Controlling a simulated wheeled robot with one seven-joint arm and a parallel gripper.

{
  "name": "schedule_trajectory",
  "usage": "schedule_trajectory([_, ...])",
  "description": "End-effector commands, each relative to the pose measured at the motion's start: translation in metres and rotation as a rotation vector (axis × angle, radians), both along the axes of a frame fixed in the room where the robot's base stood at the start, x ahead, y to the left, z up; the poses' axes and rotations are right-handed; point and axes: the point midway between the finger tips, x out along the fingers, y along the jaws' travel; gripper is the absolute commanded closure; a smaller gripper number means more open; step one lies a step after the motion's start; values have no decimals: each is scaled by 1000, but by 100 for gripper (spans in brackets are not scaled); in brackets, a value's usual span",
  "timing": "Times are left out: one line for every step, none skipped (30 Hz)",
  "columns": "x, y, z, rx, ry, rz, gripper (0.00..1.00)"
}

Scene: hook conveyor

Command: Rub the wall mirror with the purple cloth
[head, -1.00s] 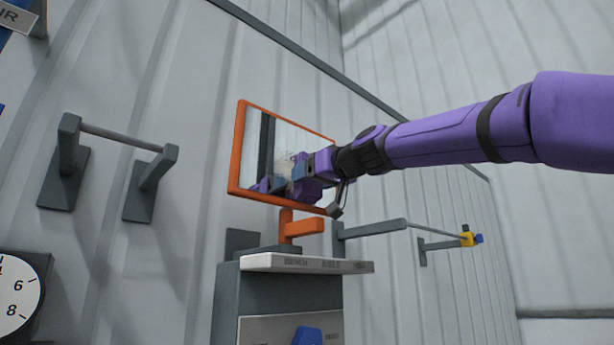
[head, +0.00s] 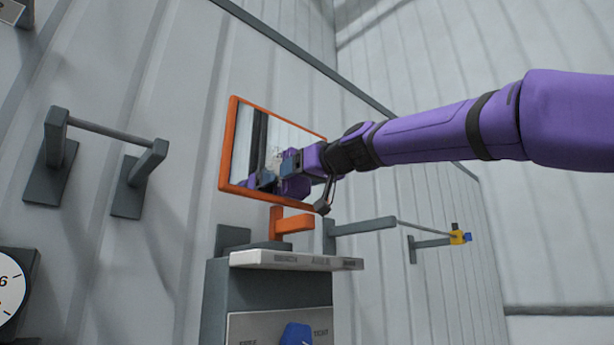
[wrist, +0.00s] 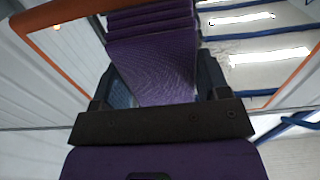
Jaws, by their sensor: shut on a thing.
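The wall mirror (head: 243,143) has an orange frame and hangs tilted in the head view, its glass showing reflections. In the wrist view its frame (wrist: 62,12) crosses the upper left. My gripper (head: 272,176) is in front of the mirror's lower part in the head view. It also shows in the wrist view (wrist: 160,80), its fingers shut on the purple cloth (wrist: 150,62). The cloth extends from between the fingers towards the glass, with purple bands beyond it that may be folds or reflection. I cannot tell whether the cloth touches the glass. The head view hides the cloth behind the gripper.
Below the mirror are an orange bracket (head: 292,225) and a grey cabinet with a pale ledge (head: 290,260). A grey wall bar (head: 108,133) is at the left. A thin rod with a yellow end (head: 457,237) sticks out at the right. A dial (head: 8,295) is at the lower left.

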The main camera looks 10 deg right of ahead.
Motion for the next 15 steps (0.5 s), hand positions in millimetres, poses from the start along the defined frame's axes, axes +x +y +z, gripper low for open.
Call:
schedule_trajectory([-2,3,0,0,1,2,50])
schedule_trajectory([-2,4,-1,0,1,2,50])
schedule_trajectory([-3,4,-1,-1,1,2,50])
schedule_trajectory([-3,5,-1,-1,1,1,50])
schedule_trajectory([-3,5,-1,-1,1,1,50])
schedule_trajectory([-4,6,-1,-1,1,1,50])
schedule_trajectory([-4,6,-1,-1,1,1,50])
schedule_trajectory([-5,8,-1,-1,1,2,50])
schedule_trajectory([-7,10,-1,0,1,1,50])
schedule_trajectory([-8,12,-1,-1,0,1,50])
schedule_trajectory([-9,14,-1,-1,0,1,50])
schedule_trajectory([-11,16,0,-1,1,1,50])
schedule_trajectory([-13,18,0,-1,0,1,50])
schedule_trajectory([-14,20,0,-1,-1,2,50])
schedule_trajectory([-15,22,0,-1,1,1,50])
